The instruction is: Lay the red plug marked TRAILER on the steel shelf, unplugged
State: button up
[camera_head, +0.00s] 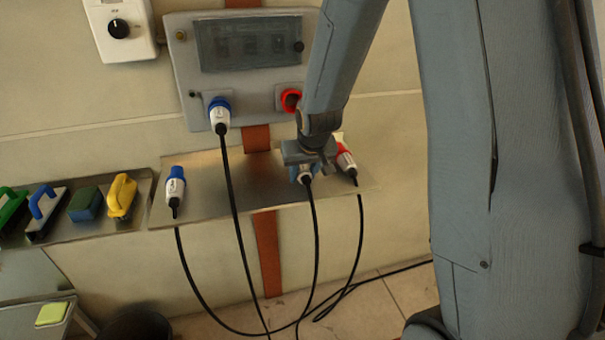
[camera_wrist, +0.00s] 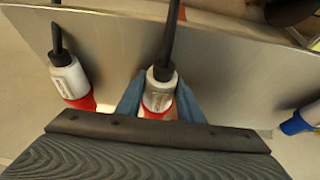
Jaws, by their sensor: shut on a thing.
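My gripper (camera_head: 304,170) is shut on a white plug with a red end; the wrist view shows this red plug (camera_wrist: 160,90) between the blue fingers (camera_wrist: 158,102). It is out of any socket, at the steel shelf (camera_head: 255,178), near the front edge. I cannot tell whether it touches the shelf. Its black cable hangs down over the edge. A second red plug (camera_head: 345,160) lies on the shelf to its right, and shows at the left in the wrist view (camera_wrist: 70,77). The markings are too small to read.
A blue plug (camera_head: 174,188) lies at the shelf's left end. Another blue plug (camera_head: 220,114) sits in the left socket of the grey panel (camera_head: 185,70). The red socket (camera_head: 290,100) looks empty. Several cables hang below. Brushes and sponges (camera_head: 86,204) lie on a ledge at left.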

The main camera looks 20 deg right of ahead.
jog(key=shift+f, duration=0.25)
jog(key=shift+s+f+b, duration=0.1)
jog(key=shift+s+b, duration=0.05)
jog(key=shift+b, duration=0.15)
jog(key=o, duration=1.2)
jog(key=shift+s+a+f, duration=0.1)
jog(key=shift+d+r+p, duration=0.25)
jog(key=shift+r+p, duration=0.15)
jog(key=shift+p, duration=0.2)
jog(key=w+b+v, duration=0.1)
jog(key=b+v, duration=0.1)
jog(key=v, duration=1)
jog(key=s+f+g, duration=0.1)
jog(key=s+f, duration=0.2)
jog(key=s, duration=0.3)
jog(key=s+f+g, duration=0.2)
jog(key=s+f, duration=0.1)
jog(key=s, duration=0.4)
jog(key=s+f+g, duration=0.1)
jog(key=s+f, duration=0.2)
jog(key=s, duration=0.3)
jog(key=shift+s+g, duration=0.2)
jog(key=shift+g, duration=0.2)
